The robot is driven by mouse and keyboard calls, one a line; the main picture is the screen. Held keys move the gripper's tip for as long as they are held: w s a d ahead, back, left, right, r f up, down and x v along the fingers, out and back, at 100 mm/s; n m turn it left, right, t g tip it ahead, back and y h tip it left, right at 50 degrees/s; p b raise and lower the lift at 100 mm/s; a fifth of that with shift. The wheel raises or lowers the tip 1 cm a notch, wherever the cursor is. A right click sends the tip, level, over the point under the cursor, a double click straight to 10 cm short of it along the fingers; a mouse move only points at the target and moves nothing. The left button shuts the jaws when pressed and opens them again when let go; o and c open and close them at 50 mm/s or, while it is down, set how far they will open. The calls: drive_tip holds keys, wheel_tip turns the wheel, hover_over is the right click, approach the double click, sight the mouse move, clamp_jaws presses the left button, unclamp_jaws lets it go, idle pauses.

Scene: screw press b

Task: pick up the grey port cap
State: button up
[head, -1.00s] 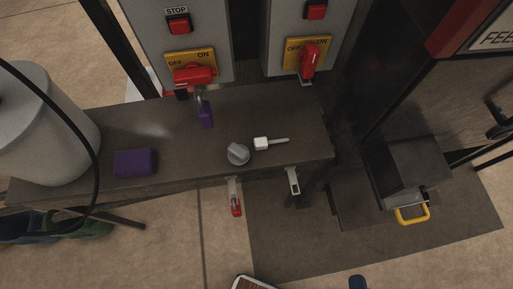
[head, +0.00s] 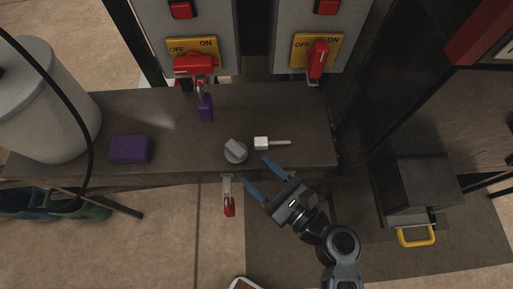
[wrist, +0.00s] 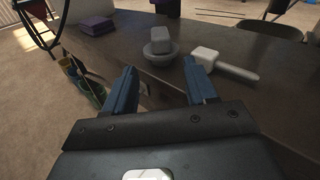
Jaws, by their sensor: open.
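The grey port cap (head: 236,151) sits on the dark bench near its front edge, a round base with a raised block-shaped grip on top. It also shows in the wrist view (wrist: 161,47), ahead of and between my fingers. My gripper (head: 262,174) is open and empty, just off the bench's front edge, to the lower right of the cap. In the wrist view its blue fingers (wrist: 162,88) are spread and apart from the cap.
A white-headed tool (head: 263,143) lies right beside the cap. A purple block (head: 131,149) and a purple padlock (head: 205,108) are farther left. A red-tipped tag (head: 229,196) hangs at the bench front (head: 180,172). A large grey cylinder (head: 42,105) stands at left.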

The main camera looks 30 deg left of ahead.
sight(230, 142)
drive_tip(key=shift+w+a+r+m+g+y, duration=0.15)
drive_tip(key=shift+w+a+r+g+y, duration=0.2)
drive_tip(key=shift+a, duration=0.3)
drive_tip(key=shift+w+a+r+m+g+y, duration=0.15)
drive_tip(key=shift+a+r+y, duration=0.2)
drive_tip(key=shift+a+r, duration=0.2)
drive_tip(key=p+x, duration=0.1)
drive_tip(key=x, duration=0.6)
drive_tip(key=shift+w+a+r, duration=0.1)
drive_tip(key=shift+w+a, duration=0.1)
clamp_jaws()
